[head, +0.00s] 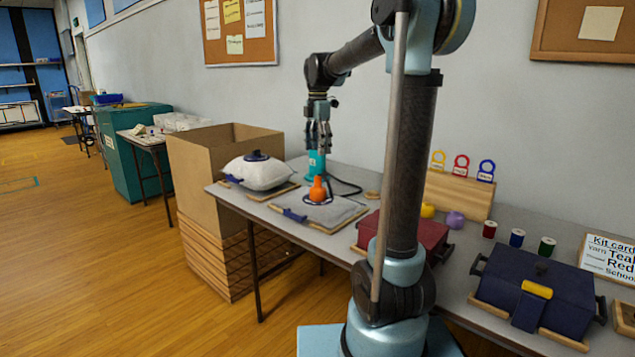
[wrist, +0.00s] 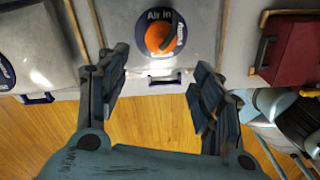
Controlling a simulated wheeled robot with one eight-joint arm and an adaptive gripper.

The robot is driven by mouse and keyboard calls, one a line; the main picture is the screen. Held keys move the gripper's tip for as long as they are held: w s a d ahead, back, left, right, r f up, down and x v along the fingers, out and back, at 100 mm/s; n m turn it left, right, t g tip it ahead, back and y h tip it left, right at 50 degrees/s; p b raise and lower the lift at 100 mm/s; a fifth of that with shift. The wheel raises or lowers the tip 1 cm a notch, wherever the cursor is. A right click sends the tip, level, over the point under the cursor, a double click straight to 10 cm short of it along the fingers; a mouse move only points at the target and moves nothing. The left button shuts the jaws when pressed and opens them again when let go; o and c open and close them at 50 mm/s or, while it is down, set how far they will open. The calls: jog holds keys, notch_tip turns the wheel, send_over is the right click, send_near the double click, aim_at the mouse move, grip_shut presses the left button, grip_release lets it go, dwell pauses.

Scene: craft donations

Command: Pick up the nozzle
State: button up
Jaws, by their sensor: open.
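The orange nozzle (head: 318,188) stands upright on a round dark blue disc on a flat grey bag on the table. In the wrist view the nozzle (wrist: 160,38) is seen from above, on the disc marked "Air in". My gripper (head: 320,142) hangs pointing down above the table and is open and empty. In the wrist view its fingers (wrist: 160,78) are spread wide, and the nozzle shows beyond them near the top edge, apart from them. In the head view a teal upright body (head: 316,163) with a black hose stands behind the nozzle.
A puffed white bag (head: 257,172) lies left of the nozzle. A red box (head: 425,232) and a dark blue box (head: 535,288) stand to the right. A tall open cardboard carton (head: 195,165) is beside the table's left end. Spools and a wooden board with rings stand at the right.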

jog(key=m, duration=1.4)
send_over(318, 188)
jog(key=w, duration=0.2)
notch_tip(318, 188, down, 10)
jog(key=shift+s+a+f, duration=0.1)
jog(key=shift+s+f, duration=0.2)
jog(key=shift+f, duration=2.7)
jog(key=c, duration=0.8)
